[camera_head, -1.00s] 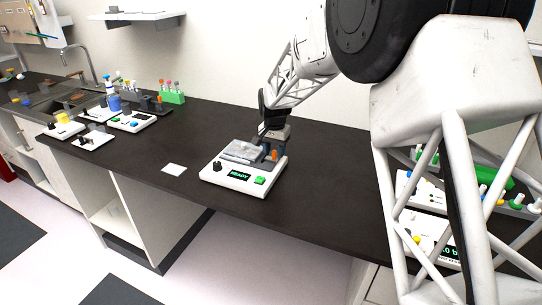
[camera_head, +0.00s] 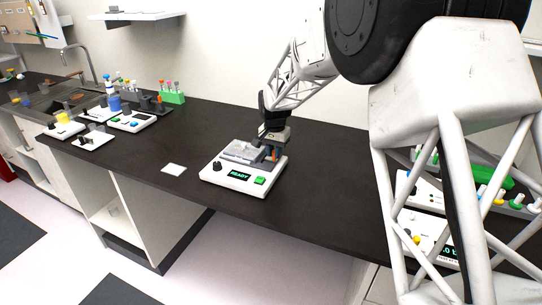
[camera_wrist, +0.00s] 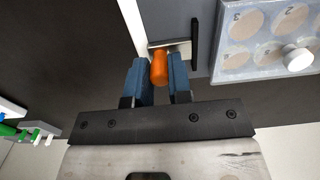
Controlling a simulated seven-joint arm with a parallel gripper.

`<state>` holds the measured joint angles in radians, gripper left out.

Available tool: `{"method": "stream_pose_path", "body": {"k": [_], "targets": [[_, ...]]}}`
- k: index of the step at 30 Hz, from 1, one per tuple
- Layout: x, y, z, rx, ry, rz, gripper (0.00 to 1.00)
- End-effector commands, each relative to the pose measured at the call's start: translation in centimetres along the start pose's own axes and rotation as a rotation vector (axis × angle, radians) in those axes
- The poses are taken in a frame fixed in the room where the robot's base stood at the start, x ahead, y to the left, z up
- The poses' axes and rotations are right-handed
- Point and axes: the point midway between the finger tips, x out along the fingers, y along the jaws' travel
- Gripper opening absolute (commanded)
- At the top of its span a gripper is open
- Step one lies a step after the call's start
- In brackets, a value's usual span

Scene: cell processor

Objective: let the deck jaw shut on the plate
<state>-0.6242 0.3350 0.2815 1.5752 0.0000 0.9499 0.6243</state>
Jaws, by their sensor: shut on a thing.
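The cell processor (camera_head: 215,176) is a white unit with a dark knob, a green button and a small screen reading READY. A clear multiwell plate (camera_head: 240,151) lies on its grey deck; in the wrist view the plate (camera_wrist: 262,65) shows round numbered wells and a white knob. My gripper (camera_wrist: 158,72) has its blue fingers shut on an upright orange lever (camera_wrist: 159,63) at the deck's right side. A metal piece runs from the lever to a dark upright bar, likely the deck jaw (camera_wrist: 195,44). A strip of grey deck shows between this bar and the plate.
A small white square (camera_head: 174,169) lies on the dark bench left of the processor. Bench around the processor is mostly clear.

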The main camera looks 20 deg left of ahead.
Motion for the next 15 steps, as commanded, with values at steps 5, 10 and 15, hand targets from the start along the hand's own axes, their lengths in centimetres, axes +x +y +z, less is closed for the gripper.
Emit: {"method": "stream_pose_path", "body": {"k": [5,10,15], "targets": [[0.0,-0.1,0.0,0.000,0.000,0.000,0.00],[0.0,-0.5,0.0,0.000,0.000,0.000,0.00],[0.0,-1.1,0.0,-0.001,0.000,0.000,0.00]]}}
